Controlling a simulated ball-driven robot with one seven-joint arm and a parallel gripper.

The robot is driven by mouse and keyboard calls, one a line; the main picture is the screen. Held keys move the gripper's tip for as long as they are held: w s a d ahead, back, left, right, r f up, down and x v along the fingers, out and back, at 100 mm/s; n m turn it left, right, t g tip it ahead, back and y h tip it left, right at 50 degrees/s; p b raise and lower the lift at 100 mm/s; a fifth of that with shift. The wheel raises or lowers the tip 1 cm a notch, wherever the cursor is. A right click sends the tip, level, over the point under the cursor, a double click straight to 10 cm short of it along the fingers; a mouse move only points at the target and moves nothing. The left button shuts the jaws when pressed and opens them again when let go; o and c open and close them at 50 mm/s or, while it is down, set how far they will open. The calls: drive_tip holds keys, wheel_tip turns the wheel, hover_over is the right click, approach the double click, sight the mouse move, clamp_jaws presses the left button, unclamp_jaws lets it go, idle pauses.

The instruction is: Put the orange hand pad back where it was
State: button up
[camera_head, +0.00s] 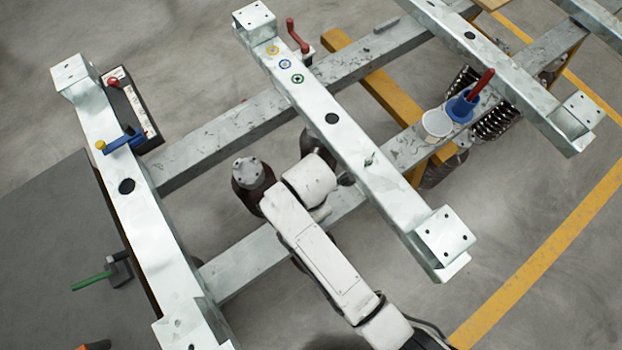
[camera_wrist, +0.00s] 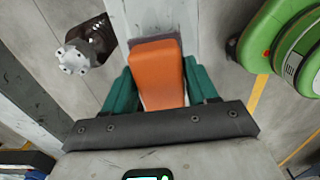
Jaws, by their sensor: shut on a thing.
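The orange hand pad (camera_wrist: 158,75) is in the middle of the wrist view, between the two teal fingers of my gripper (camera_wrist: 160,88). The fingers are shut on its sides. The pad's far end lies against or just in front of a pale metal beam (camera_wrist: 143,15); I cannot tell whether it touches. In the head view my white arm reaches to the middle beam (camera_head: 332,119), and neither the gripper nor the held pad can be made out there.
A dark part with a grey flanged top (camera_head: 248,173) stands left of my arm; it also shows in the wrist view (camera_wrist: 80,58). The left beam (camera_head: 150,230) carries a blue clamp (camera_head: 122,141).

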drive_tip(key=shift+f, duration=1.15)
drive_tip(key=shift+d, duration=0.1)
drive_tip(key=o, duration=1)
drive_tip(key=shift+f, duration=0.1)
wheel_tip(320, 180, up, 12)
drive_tip(key=shift+r, duration=0.15)
